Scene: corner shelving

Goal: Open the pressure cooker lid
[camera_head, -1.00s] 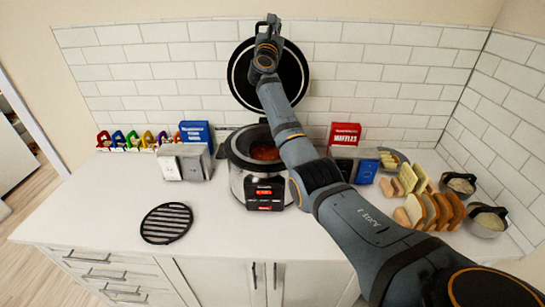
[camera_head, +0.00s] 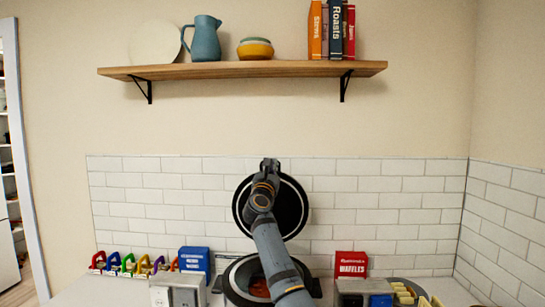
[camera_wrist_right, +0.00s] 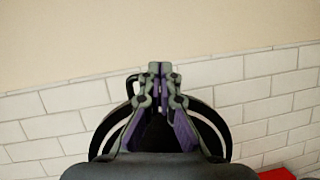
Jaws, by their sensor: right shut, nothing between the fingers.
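The pressure cooker (camera_head: 236,290) stands on the counter at the bottom of the head view, with reddish food showing inside its open top. Its round black lid (camera_head: 294,208) stands upright behind the pot, close to the tiled wall. My right gripper (camera_head: 268,163) is at the upper edge of the lid, in front of it, shut with nothing held. In the right wrist view the gripper (camera_wrist_right: 159,68) points up, with the lid's dark rim (camera_wrist_right: 100,135) on both sides behind it. I cannot tell whether it touches the lid. My left gripper is not in view.
A wooden shelf (camera_head: 240,69) above holds a blue pitcher (camera_head: 203,37), bowls (camera_head: 255,49) and books. A toaster (camera_head: 180,290) stands left of the pot; a red waffle box (camera_head: 351,264) and another toaster (camera_head: 362,288) stand right. The wall between lid and shelf is clear.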

